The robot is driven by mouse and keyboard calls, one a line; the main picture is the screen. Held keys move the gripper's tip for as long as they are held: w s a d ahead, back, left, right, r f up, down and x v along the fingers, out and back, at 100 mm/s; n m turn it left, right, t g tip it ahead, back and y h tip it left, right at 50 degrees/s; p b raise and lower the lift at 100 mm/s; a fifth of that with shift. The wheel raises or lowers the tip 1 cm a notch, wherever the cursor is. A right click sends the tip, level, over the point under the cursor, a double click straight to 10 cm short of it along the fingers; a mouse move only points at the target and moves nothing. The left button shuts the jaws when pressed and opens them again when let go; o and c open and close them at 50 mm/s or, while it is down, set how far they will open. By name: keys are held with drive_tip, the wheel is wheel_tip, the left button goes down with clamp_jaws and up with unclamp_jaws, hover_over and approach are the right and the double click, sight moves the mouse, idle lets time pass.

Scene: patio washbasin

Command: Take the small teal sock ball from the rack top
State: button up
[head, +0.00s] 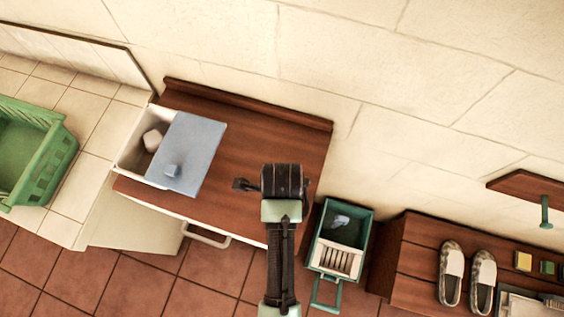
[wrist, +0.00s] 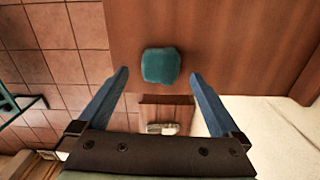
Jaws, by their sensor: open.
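The teal sock ball (wrist: 161,65) is a small rounded lump on a brown wooden top (wrist: 210,35), near its edge, in the wrist view. I cannot pick it out in the head view, where my arm and gripper cover part of that top. My gripper (wrist: 159,75) is open, with one blue finger on each side of the ball's near end in the picture. I see no contact, and the height gap is hard to judge. In the head view my gripper (head: 284,181) is over the right part of the brown top (head: 262,130).
A white basin (head: 128,157) with a blue-grey board (head: 196,145) and small block (head: 172,171) is at left. A green crate (head: 52,150) stands further left. A green bin (head: 322,225) and a low rack (head: 415,255) with shoes (head: 452,273) are at right. A wall runs behind.

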drive_tip(key=shift+f+p, duration=0.35)
drive_tip(key=shift+f, duration=1.75)
drive_tip(key=c, duration=1.4)
drive_tip(key=shift+r, duration=0.1)
